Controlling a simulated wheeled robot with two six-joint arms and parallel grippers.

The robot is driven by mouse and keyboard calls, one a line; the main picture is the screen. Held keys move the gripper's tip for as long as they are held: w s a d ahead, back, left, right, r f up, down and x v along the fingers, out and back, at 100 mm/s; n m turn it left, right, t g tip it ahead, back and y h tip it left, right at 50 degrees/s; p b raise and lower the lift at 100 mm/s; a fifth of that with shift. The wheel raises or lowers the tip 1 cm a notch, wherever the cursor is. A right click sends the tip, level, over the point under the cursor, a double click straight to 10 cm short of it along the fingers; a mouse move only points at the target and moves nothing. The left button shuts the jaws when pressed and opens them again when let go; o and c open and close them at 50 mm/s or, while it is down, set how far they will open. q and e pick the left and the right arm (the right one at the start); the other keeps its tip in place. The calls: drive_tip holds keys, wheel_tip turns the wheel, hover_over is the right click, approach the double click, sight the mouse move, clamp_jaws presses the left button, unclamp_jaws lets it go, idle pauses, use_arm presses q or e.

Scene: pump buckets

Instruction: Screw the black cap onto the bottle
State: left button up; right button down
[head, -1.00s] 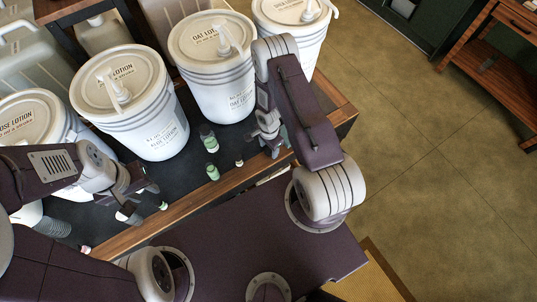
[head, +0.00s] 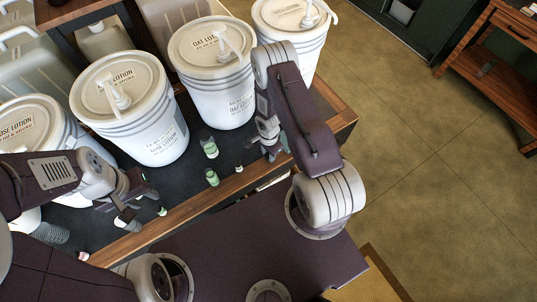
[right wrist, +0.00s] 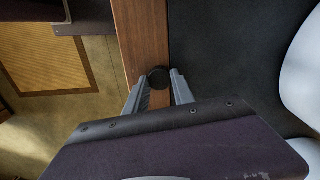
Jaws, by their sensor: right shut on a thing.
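My right gripper (head: 272,148) is low over the dark bench top near its front wooden edge. In the right wrist view the gripper (right wrist: 158,88) is shut on a round black cap (right wrist: 158,77), held between the fingertips above the wooden edge. Two small green bottles with pale tops, one farther back (head: 209,148) and one nearer (head: 212,177), stand left of my right gripper. My left gripper (head: 133,205) is low over the bench at the left; its jaws are small and partly hidden, so I cannot tell whether they hold a bottle.
White lotion pump buckets, including the oat one (head: 213,90) and another (head: 140,125), stand in a row along the back. Small pale-topped items (head: 239,168) lie near the bench's wooden front edge (head: 180,216). Open floor (head: 410,130) lies to the right.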

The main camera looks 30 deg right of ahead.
wheel_tip(320, 180, up, 4)
drive_tip(key=p, duration=0.4)
drive_tip(key=shift+r, duration=0.1)
drive_tip(key=s+b, duration=0.1)
drive_tip(key=b, duration=0.2)
drive_tip(key=s+d+b, duration=0.1)
drive_tip(key=b, duration=0.2)
drive_tip(key=shift+s, duration=0.15)
drive_tip(key=s+d+r+b, duration=0.3)
drive_tip(key=s+r, duration=0.3)
drive_tip(key=s, duration=0.2)
drive_tip(key=shift+s+r, duration=0.35)
